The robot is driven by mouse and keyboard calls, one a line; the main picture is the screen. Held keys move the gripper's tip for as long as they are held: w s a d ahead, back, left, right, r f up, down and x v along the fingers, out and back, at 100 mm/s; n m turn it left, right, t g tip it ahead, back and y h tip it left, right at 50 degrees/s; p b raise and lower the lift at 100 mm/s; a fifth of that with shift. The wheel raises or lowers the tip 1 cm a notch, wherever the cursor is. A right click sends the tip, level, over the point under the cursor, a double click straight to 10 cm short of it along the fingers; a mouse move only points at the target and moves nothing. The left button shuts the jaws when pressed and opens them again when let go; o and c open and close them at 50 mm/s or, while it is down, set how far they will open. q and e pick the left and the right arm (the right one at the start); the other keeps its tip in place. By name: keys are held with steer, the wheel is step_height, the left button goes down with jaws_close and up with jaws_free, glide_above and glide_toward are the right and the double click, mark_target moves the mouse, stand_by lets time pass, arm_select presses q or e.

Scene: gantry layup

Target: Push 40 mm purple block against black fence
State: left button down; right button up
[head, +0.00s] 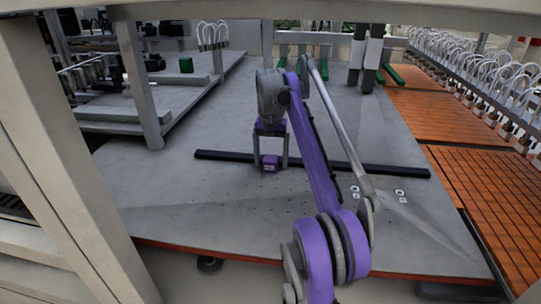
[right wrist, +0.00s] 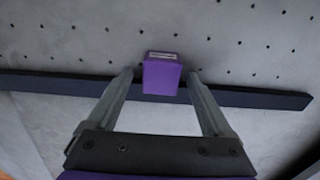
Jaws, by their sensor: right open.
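The purple block (head: 270,163) stands on the grey table at the near edge of the long black fence (head: 225,156) in the head view. In the right wrist view the purple block (right wrist: 162,78) overlaps the black fence (right wrist: 60,85); I cannot tell whether they touch. My right gripper (head: 271,165) reaches down with one finger on each side of the block. In the right wrist view my right gripper (right wrist: 160,76) is open, with gaps between both fingers and the block. My left gripper is out of view.
The grey table (head: 190,205) is clear around the block and has small holes. Small white-marked squares (head: 400,193) lie to the right, near the fence. An orange slatted surface (head: 490,180) lies beyond the right edge. A grey frame post (head: 140,85) stands at left.

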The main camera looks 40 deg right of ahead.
steer(key=shift+r, duration=0.1)
jaws_close()
jaws_free()
stand_by(0.3)
